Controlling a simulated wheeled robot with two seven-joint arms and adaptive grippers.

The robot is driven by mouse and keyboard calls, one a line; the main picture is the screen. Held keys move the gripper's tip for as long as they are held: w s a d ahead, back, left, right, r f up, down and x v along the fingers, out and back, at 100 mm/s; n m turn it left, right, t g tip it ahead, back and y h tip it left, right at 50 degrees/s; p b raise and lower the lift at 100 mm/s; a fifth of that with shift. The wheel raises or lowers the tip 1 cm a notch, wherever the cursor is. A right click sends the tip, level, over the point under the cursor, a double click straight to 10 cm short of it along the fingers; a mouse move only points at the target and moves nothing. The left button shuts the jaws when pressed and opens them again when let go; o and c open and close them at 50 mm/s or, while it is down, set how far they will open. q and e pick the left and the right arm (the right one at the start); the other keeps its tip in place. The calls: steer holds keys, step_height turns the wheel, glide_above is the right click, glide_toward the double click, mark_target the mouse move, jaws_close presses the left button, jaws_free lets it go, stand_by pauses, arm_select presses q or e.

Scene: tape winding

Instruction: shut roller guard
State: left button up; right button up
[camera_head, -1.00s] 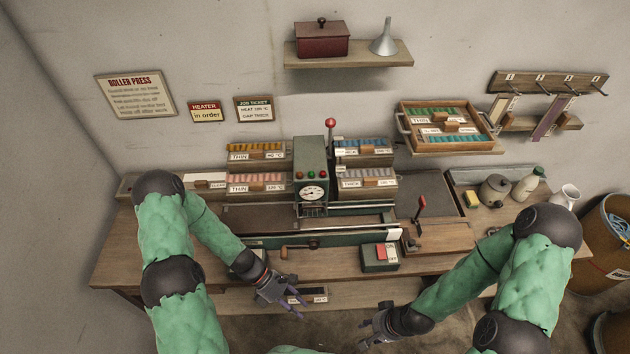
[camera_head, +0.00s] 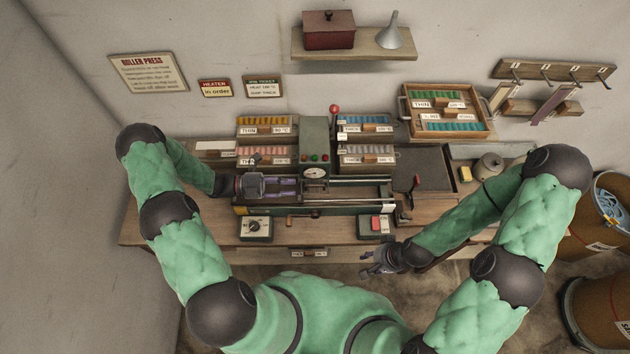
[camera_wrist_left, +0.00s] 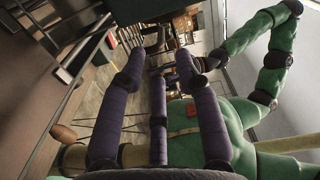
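The roller press (camera_head: 314,140) stands in the middle of the bench, with a dial and coloured lamps on its upright housing. A long dark bar with a pale right end (camera_head: 360,208) runs along the press front. I cannot tell for certain which part is the roller guard. My left gripper (camera_head: 287,187) is over the left part of the press bed, fingers pointing right. In the left wrist view its purple fingers (camera_wrist_left: 158,75) are spread with nothing between them. Contact with the press cannot be told. My right gripper (camera_head: 375,264) hangs low in front of the bench, its finger opening unclear.
A dial box (camera_head: 256,228) and a red-switch box (camera_head: 376,226) sit at the front edge. Sample trays (camera_head: 265,125) flank the press housing. A shelf (camera_head: 355,50) is on the wall above.

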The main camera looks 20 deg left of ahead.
mark_target(306, 186)
arm_select(q)
steer(key=p+x, duration=0.2)
steer(key=x, duration=0.7)
jaws_close()
